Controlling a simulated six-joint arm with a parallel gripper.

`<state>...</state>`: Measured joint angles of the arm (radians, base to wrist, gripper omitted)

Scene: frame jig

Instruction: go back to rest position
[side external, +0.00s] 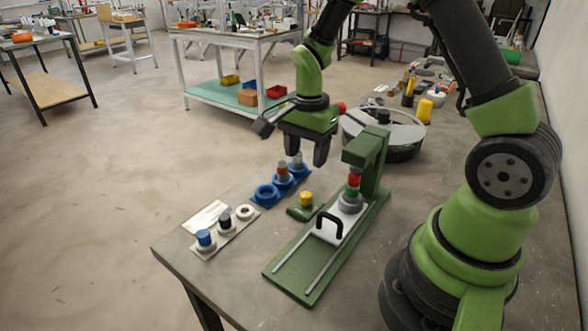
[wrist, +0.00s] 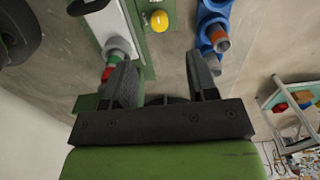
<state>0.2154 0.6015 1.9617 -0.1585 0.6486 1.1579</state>
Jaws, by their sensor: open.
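My gripper (side external: 307,150) is open and empty. It hangs above the table, just behind the blue holder (side external: 266,194) and to the left of the green jig's upright post. In the wrist view its two fingers (wrist: 163,85) are spread apart with nothing between them. The green frame jig (side external: 290,281) stands on the table with a white sliding plate (side external: 328,230) and black handle. A red and green stacked part (side external: 354,184) sits on a grey base under the jig's overhang; it also shows in the wrist view (wrist: 112,60) beside the left finger.
A yellow button (side external: 306,198) on a green base is beside the jig. The blue holder bears parts with grey and orange-brown tops (side external: 282,170). A pale tray (side external: 228,232) holds several small parts at front left. A round dish (side external: 402,135) stands behind the jig. Open air surrounds my gripper's left side.

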